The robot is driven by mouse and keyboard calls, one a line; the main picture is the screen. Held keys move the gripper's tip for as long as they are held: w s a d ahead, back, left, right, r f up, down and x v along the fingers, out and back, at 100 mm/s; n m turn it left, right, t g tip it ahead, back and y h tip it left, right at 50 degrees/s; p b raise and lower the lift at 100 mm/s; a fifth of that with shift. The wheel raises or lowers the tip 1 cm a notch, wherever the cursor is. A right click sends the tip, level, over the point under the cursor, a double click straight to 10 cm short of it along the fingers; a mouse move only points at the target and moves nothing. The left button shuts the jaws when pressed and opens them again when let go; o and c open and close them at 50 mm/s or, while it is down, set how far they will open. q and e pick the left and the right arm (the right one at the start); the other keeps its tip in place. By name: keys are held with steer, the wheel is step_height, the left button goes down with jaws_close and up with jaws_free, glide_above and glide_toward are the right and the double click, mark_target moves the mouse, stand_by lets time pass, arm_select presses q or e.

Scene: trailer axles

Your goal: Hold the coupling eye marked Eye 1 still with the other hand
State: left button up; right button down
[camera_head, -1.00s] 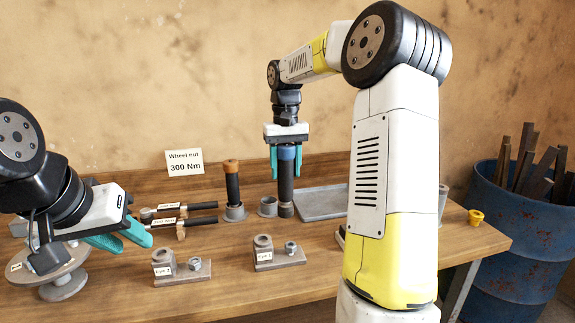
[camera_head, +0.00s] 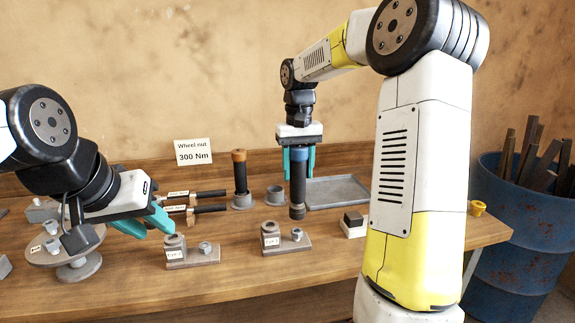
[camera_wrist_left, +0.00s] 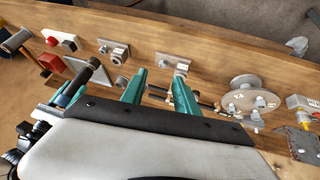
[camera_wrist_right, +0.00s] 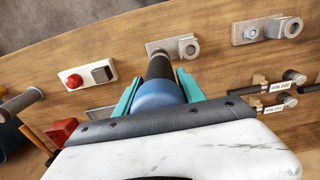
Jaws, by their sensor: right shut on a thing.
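Two coupling eyes stand on the bench's front part, each a grey plate with a ring and a nut: a left one (camera_head: 190,256) and a right one (camera_head: 285,243). Their labels are too small to tell surely which is Eye 1. My left gripper (camera_head: 150,224) is open and empty, above and slightly behind the left eye; its fingers also show apart in the left wrist view (camera_wrist_left: 160,92). My right gripper (camera_head: 299,158) is shut on a dark upright tool with a blue collar (camera_head: 298,180). The tool's lower end hangs behind and above the right eye's nut.
An orange-topped tool (camera_head: 240,175) stands in a holder beside an empty holder (camera_head: 275,195). Labelled wrenches (camera_head: 205,208) lie behind my left gripper. A grey tray (camera_head: 340,192) lies at the back, a round stand (camera_head: 75,258) at left, a blue barrel (camera_head: 520,230) at right.

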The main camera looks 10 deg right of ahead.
mark_target(298, 182)
steer(key=shift+f, duration=1.9)
arm_select(q)
steer(key=shift+o, duration=0.2)
